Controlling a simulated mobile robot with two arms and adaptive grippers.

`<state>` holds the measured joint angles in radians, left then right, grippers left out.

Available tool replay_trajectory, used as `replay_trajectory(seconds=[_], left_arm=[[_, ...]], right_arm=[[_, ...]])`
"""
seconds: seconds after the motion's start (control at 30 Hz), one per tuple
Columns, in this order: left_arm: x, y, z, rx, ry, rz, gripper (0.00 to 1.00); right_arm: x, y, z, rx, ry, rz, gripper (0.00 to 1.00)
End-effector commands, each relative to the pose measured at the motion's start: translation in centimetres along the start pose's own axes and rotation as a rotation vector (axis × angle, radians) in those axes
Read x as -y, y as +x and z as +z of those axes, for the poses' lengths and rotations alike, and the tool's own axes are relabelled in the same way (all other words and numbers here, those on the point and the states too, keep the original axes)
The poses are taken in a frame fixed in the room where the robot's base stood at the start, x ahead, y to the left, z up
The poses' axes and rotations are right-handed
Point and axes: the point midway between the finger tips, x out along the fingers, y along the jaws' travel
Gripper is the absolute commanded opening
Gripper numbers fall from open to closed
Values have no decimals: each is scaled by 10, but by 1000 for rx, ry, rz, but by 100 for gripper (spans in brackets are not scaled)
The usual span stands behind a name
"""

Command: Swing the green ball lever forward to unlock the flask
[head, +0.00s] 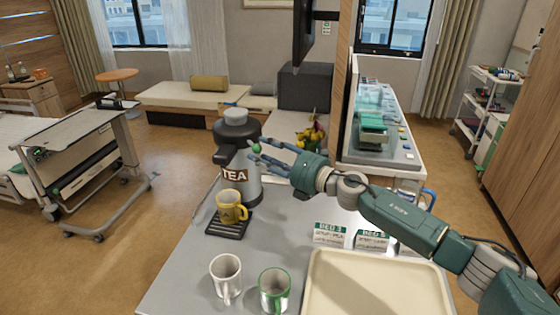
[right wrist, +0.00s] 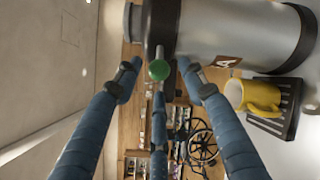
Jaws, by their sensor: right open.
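The steel flask (head: 249,188) with a dark top and a TEA label stands upright on the grey counter; it lies sideways in the right wrist view (right wrist: 235,30). Its green ball lever (head: 257,148) sticks out from the dark top, and the ball shows near the middle of the right wrist view (right wrist: 159,70). My right gripper (head: 264,151) is open, its blue fingers spread around the ball's sides. The ball is between the fingertips in the wrist view; I cannot tell whether any finger touches it. My left gripper is not in view.
A yellow mug (head: 231,207) sits on a black drip tray (head: 225,230) in front of the flask. A beige tray (head: 375,285) and bed cards (head: 330,234) are at right, below my right arm.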

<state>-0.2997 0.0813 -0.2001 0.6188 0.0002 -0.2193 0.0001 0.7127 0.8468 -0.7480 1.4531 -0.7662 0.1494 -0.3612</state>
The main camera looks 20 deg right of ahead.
Motion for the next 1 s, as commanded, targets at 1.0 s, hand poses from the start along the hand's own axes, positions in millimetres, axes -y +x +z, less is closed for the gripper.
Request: replay_trajectory(seconds=[1.0], left_arm=[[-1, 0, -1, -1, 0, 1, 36]], right_arm=[[-1, -82, -2, -4, -1, 1, 41]])
